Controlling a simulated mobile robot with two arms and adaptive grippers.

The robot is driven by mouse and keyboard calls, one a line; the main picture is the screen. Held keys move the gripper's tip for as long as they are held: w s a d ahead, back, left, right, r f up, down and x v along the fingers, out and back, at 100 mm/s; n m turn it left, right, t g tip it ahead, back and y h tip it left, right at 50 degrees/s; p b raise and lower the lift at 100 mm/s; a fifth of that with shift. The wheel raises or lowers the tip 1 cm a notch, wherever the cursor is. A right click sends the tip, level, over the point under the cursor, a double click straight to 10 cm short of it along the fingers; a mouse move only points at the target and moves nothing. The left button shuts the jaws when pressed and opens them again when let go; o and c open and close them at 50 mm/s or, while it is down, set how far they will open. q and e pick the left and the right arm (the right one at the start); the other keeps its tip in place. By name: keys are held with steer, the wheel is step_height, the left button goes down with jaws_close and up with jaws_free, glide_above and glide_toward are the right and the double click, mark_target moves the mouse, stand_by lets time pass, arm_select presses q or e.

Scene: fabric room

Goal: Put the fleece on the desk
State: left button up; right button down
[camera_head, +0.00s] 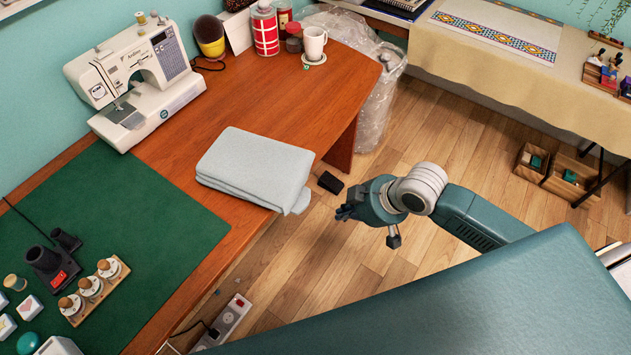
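The fleece (255,168), a folded light grey cloth, lies flat on the brown wooden desk (300,110). Its near right corner hangs slightly over the desk's front edge. My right gripper (346,213) is in front of the desk, right of the fleece and apart from it. I see nothing held in it, but its fingers are too small and dark to tell whether they are open or shut. My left gripper is not in view.
A white sewing machine (135,82) stands at the desk's back left. A green mat (120,215) with spools and small tools covers the left part. A mug (314,43) and a red canister (265,30) stand at the back.

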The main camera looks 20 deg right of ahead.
mark_target(305, 196)
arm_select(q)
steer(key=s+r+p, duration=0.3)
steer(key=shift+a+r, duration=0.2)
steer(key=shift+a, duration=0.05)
arm_select(e)
steer(key=w+a+f, duration=0.4)
steer(key=w+f, duration=0.1)
steer(key=w, duration=0.3)
steer(key=shift+a+f, duration=0.3)
steer(key=shift+f, duration=0.1)
steer(key=shift+s, duration=0.1)
steer(key=w+a, duration=0.2)
steer(key=w, duration=0.1)
steer(key=shift+w+a+b, duration=0.15)
steer(key=shift+a+b, duration=0.1)
steer(key=shift+b, duration=0.15)
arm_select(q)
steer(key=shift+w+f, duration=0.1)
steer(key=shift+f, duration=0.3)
arm_select(e)
steer(key=shift+d, duration=0.1)
